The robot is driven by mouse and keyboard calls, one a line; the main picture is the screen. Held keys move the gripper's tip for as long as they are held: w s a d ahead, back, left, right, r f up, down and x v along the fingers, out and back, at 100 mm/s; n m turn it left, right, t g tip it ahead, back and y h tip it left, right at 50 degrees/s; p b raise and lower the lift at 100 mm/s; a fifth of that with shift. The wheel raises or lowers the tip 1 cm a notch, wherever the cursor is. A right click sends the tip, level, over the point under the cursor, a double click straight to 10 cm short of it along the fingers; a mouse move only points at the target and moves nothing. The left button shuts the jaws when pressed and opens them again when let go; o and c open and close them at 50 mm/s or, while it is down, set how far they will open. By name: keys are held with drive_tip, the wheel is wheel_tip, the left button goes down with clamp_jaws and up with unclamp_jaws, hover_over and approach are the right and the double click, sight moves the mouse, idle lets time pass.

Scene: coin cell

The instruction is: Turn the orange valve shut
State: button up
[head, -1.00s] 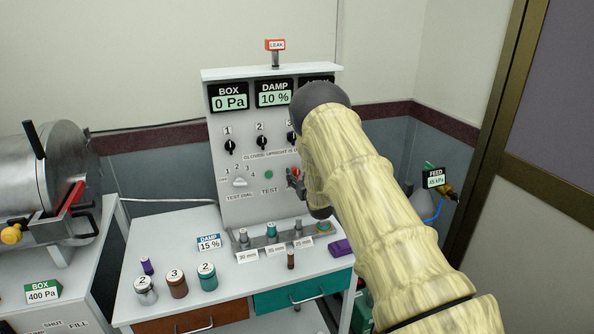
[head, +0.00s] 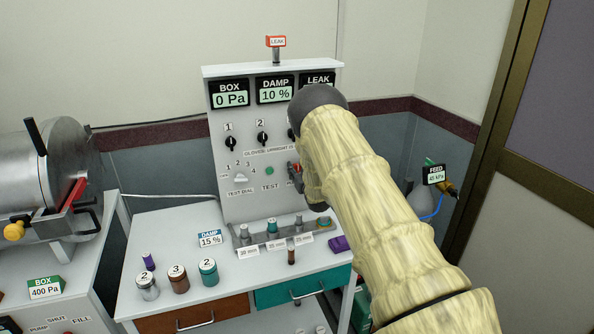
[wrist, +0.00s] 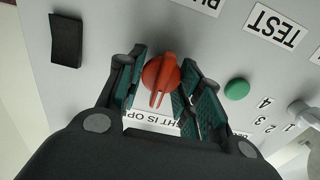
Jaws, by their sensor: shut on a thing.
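The orange valve (wrist: 160,72) is a round knob with a raised ridge on the grey panel (wrist: 215,45). In the wrist view my gripper (wrist: 163,84) has its teal-padded fingers on either side of the knob and is shut on it. The ridge runs nearly up and down in that picture. A label behind the fingers is partly covered; "HT IS OP" shows. In the head view my gripper (head: 296,178) is at the right of the panel, mostly behind my arm. Only a bit of the orange valve (head: 297,167) shows there.
A green button (wrist: 237,90) and a white selector (wrist: 303,110) sit beside the valve. Black numbered knobs (head: 262,139) are above. Below, a rack (head: 272,236) holds small cylinders, with several jars (head: 208,273) on the bench. A metal chamber (head: 40,180) stands at left.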

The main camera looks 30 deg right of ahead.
drive_tip(key=shift+f+b, duration=0.15)
drive_tip(key=shift+b, duration=0.25)
drive_tip(key=n+b, duration=0.1)
drive_tip(key=b, duration=0.1)
drive_tip(key=n+b, duration=0.1)
drive_tip(key=b, duration=0.1)
drive_tip(key=shift+f+n, duration=0.25)
drive_tip(key=shift+n, duration=0.15)
drive_tip(key=n+b, duration=0.6)
drive_tip(key=b, duration=0.2)
drive_tip(key=shift+a, duration=0.2)
drive_tip(key=n+b, duration=0.9)
drive_tip(key=b, duration=0.1)
drive_tip(key=o, duration=1)
drive_tip(key=shift+r, duration=0.1)
